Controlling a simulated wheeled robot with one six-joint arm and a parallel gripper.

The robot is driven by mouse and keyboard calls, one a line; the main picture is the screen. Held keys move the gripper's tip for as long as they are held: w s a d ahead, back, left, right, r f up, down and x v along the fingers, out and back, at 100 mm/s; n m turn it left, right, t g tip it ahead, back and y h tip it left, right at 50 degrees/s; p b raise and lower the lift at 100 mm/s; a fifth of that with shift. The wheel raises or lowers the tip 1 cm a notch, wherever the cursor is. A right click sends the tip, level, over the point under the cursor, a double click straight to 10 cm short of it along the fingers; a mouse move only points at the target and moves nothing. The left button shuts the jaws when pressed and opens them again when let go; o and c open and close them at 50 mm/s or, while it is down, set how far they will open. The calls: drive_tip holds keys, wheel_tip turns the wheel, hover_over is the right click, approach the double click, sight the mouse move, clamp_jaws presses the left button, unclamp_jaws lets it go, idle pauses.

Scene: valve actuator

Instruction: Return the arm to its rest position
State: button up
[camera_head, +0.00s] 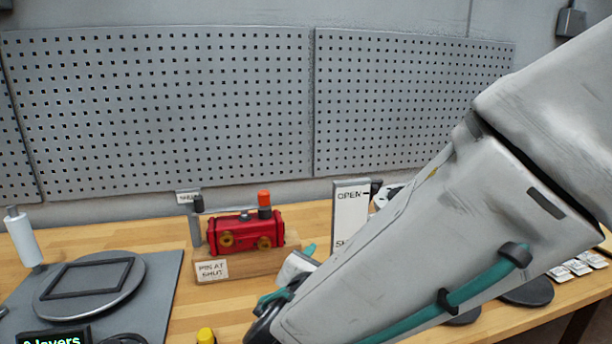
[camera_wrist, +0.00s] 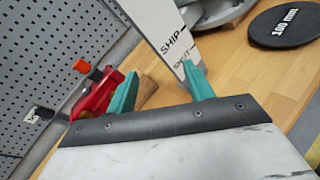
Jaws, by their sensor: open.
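My arm reaches in from the right in the head view, across the workbench (camera_head: 160,240). My gripper is open and empty, with two teal fingers (camera_wrist: 160,92) apart in the wrist view. In the head view only part of it shows, beyond my arm link. The red valve actuator (camera_head: 245,233) sits on a wooden block labelled "PIN AT SHUT" (camera_head: 213,270), left of my gripper. In the wrist view the actuator (camera_wrist: 95,93) lies left of the fingers, partly behind the left one. A white sign (camera_head: 349,215) stands upright behind my gripper, its lower part hidden by my arm.
A yellow-capped item (camera_head: 205,336) stands near the front. A black "100 mm" disc (camera_wrist: 285,28) lies at the right. Pegboards (camera_head: 170,110) line the back wall.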

drive_tip(key=s+d+f+m+g+h, duration=0.1)
drive_tip(key=s+d+m+g+h, duration=0.1)
drive_tip(key=s+d+m+g, duration=0.6)
drive_tip(key=s+d+m+g+h, duration=0.1)
drive_tip(key=s+d+m+g, duration=0.3)
drive_tip(key=d+m, duration=0.65)
drive_tip(key=s+d+r+m+y, duration=0.2)
drive_tip(key=s+m+y, duration=0.1)
drive_tip(key=s+m, duration=0.1)
drive_tip(key=s+d+r+m+g+y, duration=0.1)
drive_tip(key=s+d+r+m+y, duration=0.1)
drive_tip(key=s+m+y, duration=0.2)
drive_tip(key=shift+s+d+m, duration=0.25)
drive_tip(key=shift+s+m, duration=0.55)
drive_tip(key=shift+m, duration=0.25)
